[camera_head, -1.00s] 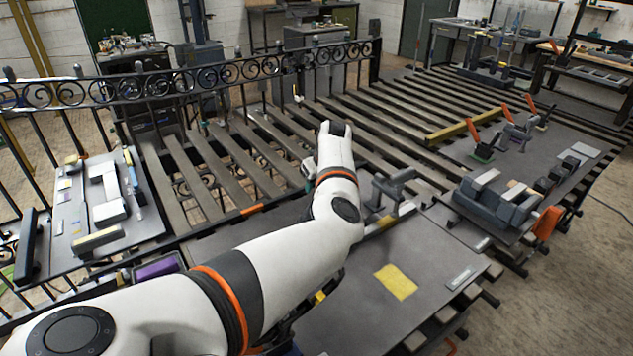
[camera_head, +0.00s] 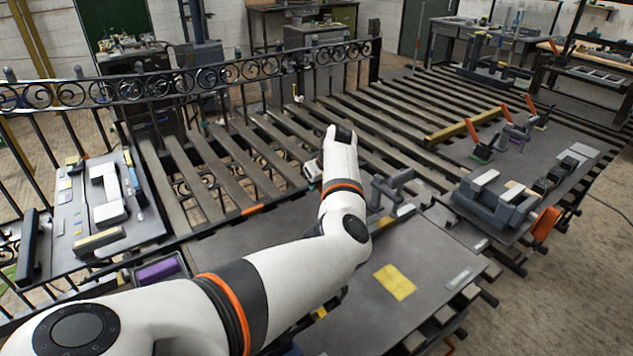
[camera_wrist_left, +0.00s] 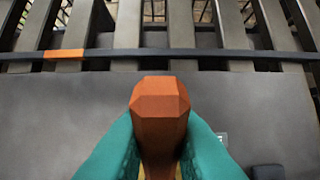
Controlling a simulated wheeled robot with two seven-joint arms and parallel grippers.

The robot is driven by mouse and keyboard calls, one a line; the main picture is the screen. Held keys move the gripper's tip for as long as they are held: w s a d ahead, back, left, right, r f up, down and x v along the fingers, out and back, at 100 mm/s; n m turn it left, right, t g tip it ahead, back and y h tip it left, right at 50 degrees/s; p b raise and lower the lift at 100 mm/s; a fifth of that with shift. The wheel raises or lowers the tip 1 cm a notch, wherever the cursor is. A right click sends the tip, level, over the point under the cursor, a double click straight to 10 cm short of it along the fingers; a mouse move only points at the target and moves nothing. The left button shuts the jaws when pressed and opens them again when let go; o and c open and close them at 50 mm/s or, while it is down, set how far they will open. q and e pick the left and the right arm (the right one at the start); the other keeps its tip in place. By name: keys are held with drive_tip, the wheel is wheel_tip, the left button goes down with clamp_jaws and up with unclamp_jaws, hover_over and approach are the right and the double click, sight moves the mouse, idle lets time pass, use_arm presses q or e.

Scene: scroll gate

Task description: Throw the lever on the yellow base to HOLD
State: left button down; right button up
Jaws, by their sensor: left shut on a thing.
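In the left wrist view, the orange lever handle (camera_wrist_left: 160,108) stands between the teal fingers of my left gripper (camera_wrist_left: 160,130). The fingers are shut on it, with its faceted top above them. A sliver of yellow shows beneath the handle at the bottom edge; the rest of the base is hidden. In the head view, my white left arm (camera_head: 340,205) covers the lever and the gripper. A small yellow patch (camera_head: 320,312) shows below the arm, perhaps part of the base. The HOLD marking cannot be read. My right gripper is not in view.
A grey plate (camera_head: 345,325) with a yellow square (camera_head: 395,282) lies under my arm. A grey bracket (camera_head: 393,187) stands close right of the arm. Further right are levers with orange handles (camera_head: 472,132) and a grey vise-like block (camera_head: 495,200). An iron railing (camera_head: 180,83) runs behind.

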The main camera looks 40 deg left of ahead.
sight(321, 184)
use_arm(q)
drive_tip(key=shift+s+d+r+t+y, duration=0.15)
drive_tip(key=shift+d+r+t+y, duration=0.25)
drive_tip(key=shift+y, duration=0.4)
drive_tip(key=shift+d+r+y, duration=0.1)
drive_tip(key=shift+d+y, duration=0.15)
drive_tip(key=shift+y, duration=0.05)
drive_tip(key=shift+s+d+r+t+y+b, duration=0.2)
drive_tip(key=shift+d+y+b, duration=0.25)
drive_tip(key=shift+y+b, duration=0.15)
drive_tip(key=shift+s+d+r+t+y+b, duration=0.1)
drive_tip(key=shift+d+r+y+b, duration=0.05)
drive_tip(key=shift+d+y+b, duration=0.4)
drive_tip(key=shift+d+r+y+b, duration=0.3)
drive_tip(key=shift+r+y+b, duration=0.15)
drive_tip(key=shift+y+b, duration=0.25)
drive_tip(key=c, duration=1.4)
unclamp_jaws()
drive_tip(key=shift+o, duration=0.2)
drive_tip(key=shift+s, duration=0.1)
